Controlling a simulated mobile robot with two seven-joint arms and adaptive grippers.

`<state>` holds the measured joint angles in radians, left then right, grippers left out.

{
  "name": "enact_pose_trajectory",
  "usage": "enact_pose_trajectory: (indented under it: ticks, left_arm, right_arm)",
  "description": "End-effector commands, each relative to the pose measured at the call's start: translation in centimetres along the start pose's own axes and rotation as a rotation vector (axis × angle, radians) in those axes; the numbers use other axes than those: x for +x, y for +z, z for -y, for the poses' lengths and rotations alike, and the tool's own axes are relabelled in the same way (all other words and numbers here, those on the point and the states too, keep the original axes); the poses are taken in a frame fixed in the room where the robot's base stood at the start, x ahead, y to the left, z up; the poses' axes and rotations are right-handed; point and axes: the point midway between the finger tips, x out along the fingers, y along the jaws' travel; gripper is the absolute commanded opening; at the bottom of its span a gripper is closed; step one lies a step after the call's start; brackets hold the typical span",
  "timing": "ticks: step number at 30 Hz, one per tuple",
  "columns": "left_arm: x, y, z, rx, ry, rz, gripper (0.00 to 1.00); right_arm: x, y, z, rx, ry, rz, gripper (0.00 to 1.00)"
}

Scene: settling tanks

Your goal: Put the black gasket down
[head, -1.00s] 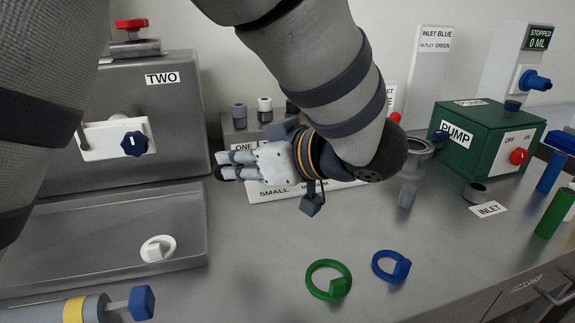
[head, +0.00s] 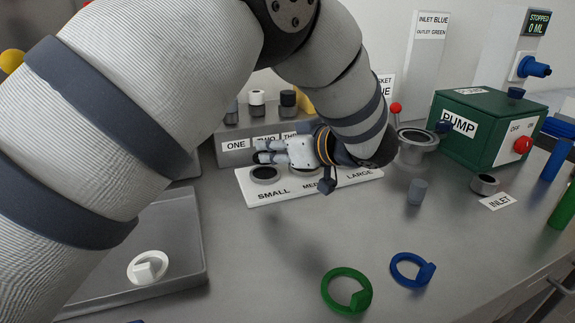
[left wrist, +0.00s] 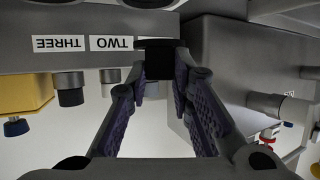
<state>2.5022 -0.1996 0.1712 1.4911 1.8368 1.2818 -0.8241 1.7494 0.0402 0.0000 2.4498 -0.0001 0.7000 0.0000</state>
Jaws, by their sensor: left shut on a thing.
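My left gripper (head: 268,152) is shut on a small black piece, the black gasket (left wrist: 158,45), which shows between the fingertips in the left wrist view. In the head view the held gasket is mostly hidden by the fingers. The gripper is just above the white board (head: 255,197) marked SMALL, MEDIUM and LARGE. A dark round piece (head: 265,174) shows at the SMALL place. Another dark round shape shows partly under the gripper near MEDIUM. My right gripper is not in view.
A grey block (head: 236,145) marked ONE, TWO and THREE, with capped pegs, stands right behind the board. A metal flange (head: 417,147) and a green pump (head: 470,125) stand right. Green (head: 346,303) and blue (head: 411,270) rings lie in front.

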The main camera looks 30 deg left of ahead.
Motion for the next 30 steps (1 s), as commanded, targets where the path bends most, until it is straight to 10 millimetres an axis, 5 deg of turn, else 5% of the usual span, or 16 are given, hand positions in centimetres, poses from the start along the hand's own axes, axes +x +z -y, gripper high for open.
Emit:
enact_pose_trajectory:
  ticks: [12, 24, 25, 26, 30]
  left_arm:
    - [3.6, 4.2, -1.2, -0.002, 0.000, -0.002, 0.00]
    - [3.7, 4.6, -1.2, -0.005, 0.002, -0.001, 0.00]
    - [3.7, 4.6, -1.2, -0.006, 0.002, -0.001, 0.27]
    - [3.7, 4.5, -1.2, -0.006, 0.002, -0.001, 0.34]
    - [3.7, 4.6, -1.2, -0.005, 0.001, -0.001, 0.41]
  right_arm:
    - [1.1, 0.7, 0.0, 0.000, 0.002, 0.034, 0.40]
    - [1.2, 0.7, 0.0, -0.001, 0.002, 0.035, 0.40]
    - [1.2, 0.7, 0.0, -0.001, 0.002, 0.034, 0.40]
    - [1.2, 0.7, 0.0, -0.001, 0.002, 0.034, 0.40]
    - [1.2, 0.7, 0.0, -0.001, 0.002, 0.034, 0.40]
